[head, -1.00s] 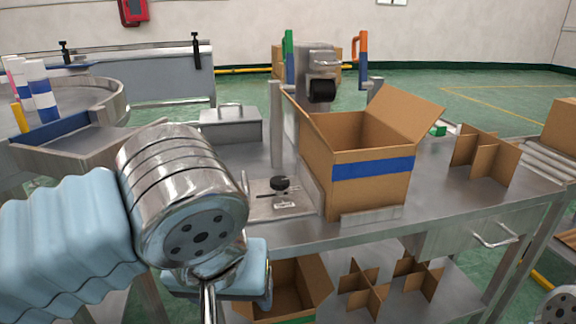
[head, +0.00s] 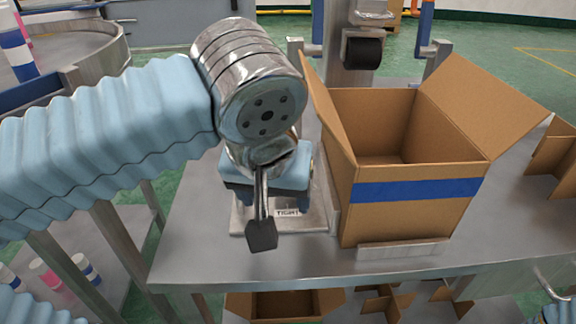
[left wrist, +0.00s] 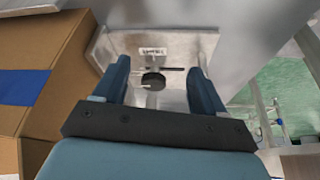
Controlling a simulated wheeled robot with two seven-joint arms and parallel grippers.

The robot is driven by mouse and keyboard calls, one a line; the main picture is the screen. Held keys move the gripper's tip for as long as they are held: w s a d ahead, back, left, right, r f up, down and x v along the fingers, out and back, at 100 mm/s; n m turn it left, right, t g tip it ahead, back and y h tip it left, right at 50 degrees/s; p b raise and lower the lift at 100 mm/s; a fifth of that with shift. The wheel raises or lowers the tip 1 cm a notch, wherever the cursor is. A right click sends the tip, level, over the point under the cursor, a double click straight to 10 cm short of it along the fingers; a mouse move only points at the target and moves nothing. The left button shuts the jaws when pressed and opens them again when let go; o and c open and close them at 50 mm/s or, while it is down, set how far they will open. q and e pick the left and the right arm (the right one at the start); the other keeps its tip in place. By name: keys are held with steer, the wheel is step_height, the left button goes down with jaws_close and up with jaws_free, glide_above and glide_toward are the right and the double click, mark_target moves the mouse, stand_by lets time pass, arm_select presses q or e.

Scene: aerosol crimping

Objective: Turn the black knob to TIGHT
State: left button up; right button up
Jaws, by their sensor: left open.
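The black knob (left wrist: 152,80) shows in the left wrist view, on a pale metal plate (left wrist: 187,45). A small white mark shows at its left side and a thin dark bar runs to the right beside it. My left gripper (head: 270,195) is over the plate and hides the knob in the head view. In the left wrist view its two blue fingers (left wrist: 157,68) are apart, with the knob between them in the picture and no visible contact. My right gripper is out of view.
An open cardboard box (head: 405,190) with a blue band stands close to the right of the plate. A metal post with a black roller (head: 362,50) rises behind it. The steel table's (head: 190,240) front edge is near. Dividers and another box lie below.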

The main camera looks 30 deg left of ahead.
arm_select(q)
steer(key=w, duration=0.2)
steer(key=w+a, duration=0.1)
steer(key=w, duration=0.1)
steer(key=w+a+p, duration=0.1)
steer(key=w, duration=0.1)
steer(key=shift+r, duration=0.1)
steer(key=shift+x, duration=1.1)
steer(key=shift+w+a+f, duration=0.1)
steer(key=shift+w+f, duration=0.2)
steer(key=shift+f, duration=0.2)
steer(key=c, duration=1.1)
steer(key=shift+o, duration=0.2)
